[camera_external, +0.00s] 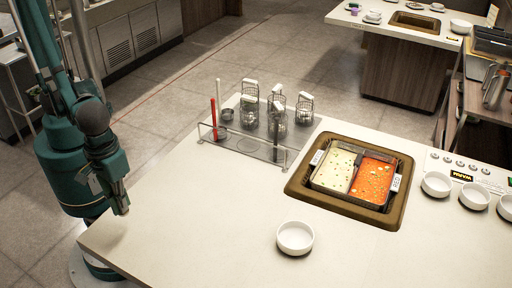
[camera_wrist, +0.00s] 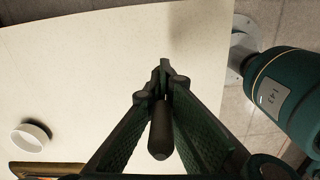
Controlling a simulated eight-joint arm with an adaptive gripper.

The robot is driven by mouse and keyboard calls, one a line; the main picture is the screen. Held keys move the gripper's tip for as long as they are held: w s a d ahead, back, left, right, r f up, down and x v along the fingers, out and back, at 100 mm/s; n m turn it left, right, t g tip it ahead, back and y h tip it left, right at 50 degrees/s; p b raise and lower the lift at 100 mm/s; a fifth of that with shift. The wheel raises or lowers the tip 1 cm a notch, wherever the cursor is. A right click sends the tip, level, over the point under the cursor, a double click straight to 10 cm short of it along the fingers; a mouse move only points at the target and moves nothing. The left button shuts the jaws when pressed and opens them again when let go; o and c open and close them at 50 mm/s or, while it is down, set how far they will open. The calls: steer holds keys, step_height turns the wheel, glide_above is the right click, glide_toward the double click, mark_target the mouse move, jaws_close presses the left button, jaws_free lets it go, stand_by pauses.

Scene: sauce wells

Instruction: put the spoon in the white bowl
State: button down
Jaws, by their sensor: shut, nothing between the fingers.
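A white bowl (camera_external: 295,238) stands alone on the near part of the pale counter, in front of the sauce well. A white bowl also shows at the lower left of the wrist view (camera_wrist: 29,136). I cannot tell which, if either, is the spoon. My gripper (camera_external: 122,208) hangs at the counter's left edge, well left of the bowl and rack. In the wrist view its fingers (camera_wrist: 165,75) are together and empty over the counter.
The sauce well (camera_external: 297,195) holds pale and orange sauces. More white bowls (camera_external: 436,184) line the right side. The counter's left front is clear.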

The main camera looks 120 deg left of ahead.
steer(key=w+a+r+p, duration=0.1)
steer(key=w, duration=0.7)
steer(key=w+a+r+p, duration=0.1)
steer(key=w+a+r, duration=0.1)
steer(key=w, duration=0.5)
steer(key=n+p, duration=0.1)
steer(key=p, duration=0.3)
glide_above(296, 244)
steer(key=shift+f, duration=0.25)
steer(key=shift+f+b, duration=2.1)
steer(key=shift+f, duration=4.15)
steer(key=c, duration=2.6)
jaws_free()
